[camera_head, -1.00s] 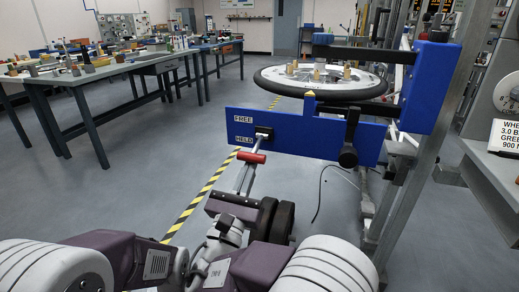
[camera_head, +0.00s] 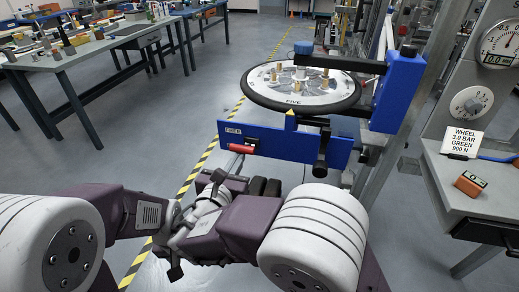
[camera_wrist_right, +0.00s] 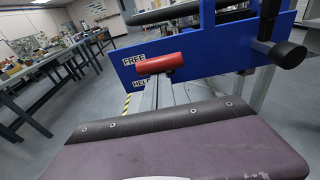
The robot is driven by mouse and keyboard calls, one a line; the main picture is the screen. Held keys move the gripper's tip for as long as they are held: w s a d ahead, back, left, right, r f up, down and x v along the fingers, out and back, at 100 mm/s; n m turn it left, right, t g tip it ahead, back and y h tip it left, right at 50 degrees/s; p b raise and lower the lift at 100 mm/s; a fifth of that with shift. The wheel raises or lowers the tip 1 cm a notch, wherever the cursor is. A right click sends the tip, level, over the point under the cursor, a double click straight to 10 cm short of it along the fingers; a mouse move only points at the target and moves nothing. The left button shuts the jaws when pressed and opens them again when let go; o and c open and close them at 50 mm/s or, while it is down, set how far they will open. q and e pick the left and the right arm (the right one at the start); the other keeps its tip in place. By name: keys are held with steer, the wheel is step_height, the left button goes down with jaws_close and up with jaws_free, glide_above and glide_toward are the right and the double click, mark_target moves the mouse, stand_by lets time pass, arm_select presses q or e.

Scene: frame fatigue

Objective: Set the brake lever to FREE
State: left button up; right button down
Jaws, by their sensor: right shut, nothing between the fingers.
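The brake lever's red handle (camera_head: 241,149) sticks out from the blue plate (camera_head: 290,145) on the wheel stand. In the right wrist view the handle (camera_wrist_right: 159,65) is level with the lower part of the FREE label (camera_wrist_right: 133,60) and above the HELD label (camera_wrist_right: 147,84). The FREE label (camera_head: 233,131) also shows in the head view, above the handle. My right gripper (camera_head: 235,163) is shut and empty, with its fingers (camera_wrist_right: 157,88) just under the handle, seemingly touching it. My left gripper cannot be made out.
A black knob (camera_head: 320,169) projects at the plate's right. A grey bench (camera_head: 465,200) with a sign and gauge stands at right, workbenches (camera_head: 100,65) at left. Floor between is mostly clear.

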mark_target(240, 147)
step_height(240, 147, up, 3)
steer(key=shift+w+r+p, duration=0.1)
steer(key=shift+p, duration=0.35)
steer(key=s+d+r+p, duration=0.1)
steer(key=s+d+r, duration=0.1)
steer(key=d, duration=0.3)
steer(key=s+d+r+p, duration=0.1)
steer(key=s+d+r, duration=0.2)
steer(key=d+r, duration=0.1)
steer(key=shift+d+r, duration=0.25)
steer(key=shift+d, duration=0.6)
steer(key=shift+f, duration=0.1)
